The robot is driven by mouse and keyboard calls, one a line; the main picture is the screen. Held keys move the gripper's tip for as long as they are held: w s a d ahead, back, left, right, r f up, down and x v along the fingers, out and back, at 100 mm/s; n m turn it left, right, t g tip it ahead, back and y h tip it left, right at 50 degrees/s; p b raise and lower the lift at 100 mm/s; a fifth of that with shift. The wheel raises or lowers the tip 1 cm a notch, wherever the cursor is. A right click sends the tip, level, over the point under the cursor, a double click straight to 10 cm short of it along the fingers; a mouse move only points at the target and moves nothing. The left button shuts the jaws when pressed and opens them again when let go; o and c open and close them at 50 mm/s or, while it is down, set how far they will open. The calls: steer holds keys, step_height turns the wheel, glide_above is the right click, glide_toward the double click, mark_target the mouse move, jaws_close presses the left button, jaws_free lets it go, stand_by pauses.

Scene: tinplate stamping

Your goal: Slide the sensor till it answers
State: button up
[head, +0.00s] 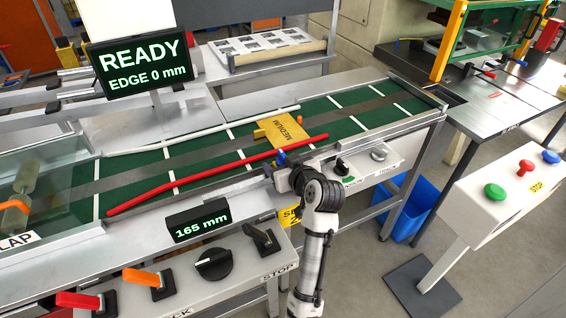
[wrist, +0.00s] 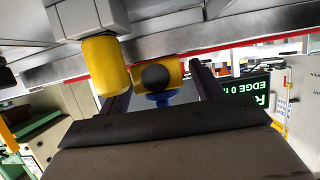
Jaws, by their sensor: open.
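In the wrist view, a yellow block with a round black face (wrist: 155,74) and a blue part (wrist: 158,98) below it sits between my gripper's two dark fingers (wrist: 160,85). The gripper is open, and I cannot tell whether either finger touches the block. A yellow cylinder (wrist: 105,68) on a grey bracket is just left of it. I cannot tell which of these is the sensor. In the head view, my gripper (head: 284,172) is at the near edge of the belt, by a small blue part (head: 281,158); its fingers are mostly hidden.
A yellow MEDIUM plate (head: 282,131) lies on the green belt (head: 235,150) behind the red rail (head: 220,174). The upper display (head: 142,66) reads READY, EDGE 0 mm; the small display (head: 199,219) reads 165 mm. Switches (head: 213,263) line the front panel. A button box (head: 515,185) stands right.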

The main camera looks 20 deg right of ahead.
steer(key=c, duration=1.4)
steer(key=shift+d+b, duration=0.45)
steer(key=shift+d, duration=1.6)
steer(key=o, duration=1.4)
steer(key=b+v, duration=0.3)
steer(key=v, duration=1)
steer(key=shift+s+r, duration=0.25)
steer(key=shift+s, duration=0.05)
